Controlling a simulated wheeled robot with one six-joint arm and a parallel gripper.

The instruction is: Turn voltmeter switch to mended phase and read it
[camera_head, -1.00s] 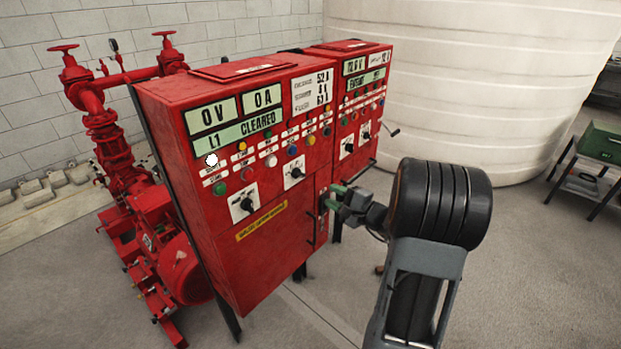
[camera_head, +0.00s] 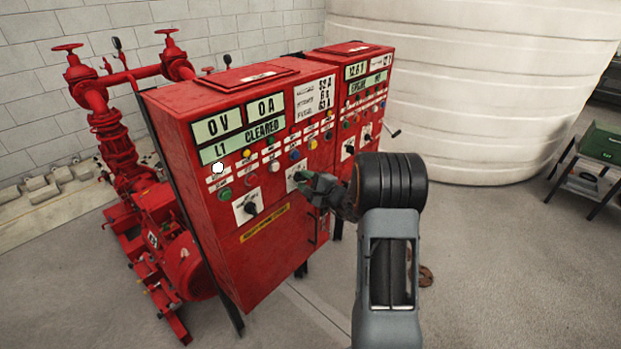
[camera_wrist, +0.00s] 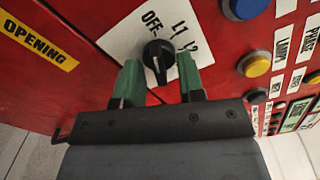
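The voltmeter switch is a black knob (camera_wrist: 158,55) on a white plate marked OFF, L1 and L2 in the wrist view; which mark it points to I cannot tell. Its white plate (camera_head: 297,172) is partly hidden by my gripper in the head view. My gripper (camera_wrist: 158,78) is open, its two green fingers on either side of the knob's lower part; contact is not clear. In the head view my gripper (camera_head: 305,183) is at the panel front. The voltage display (camera_head: 218,123) reads 0 V, the current display (camera_head: 264,106) 0 A, and the strip below (camera_head: 243,142) "L1 CLEARED".
Another black rotary switch (camera_head: 250,208) is to the left on the same red cabinet (camera_head: 265,260). Coloured buttons, including a blue one (camera_wrist: 245,8) and a yellow one (camera_wrist: 254,65), are close to the right of the knob. A second cabinet (camera_head: 350,95) stands behind to the right.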

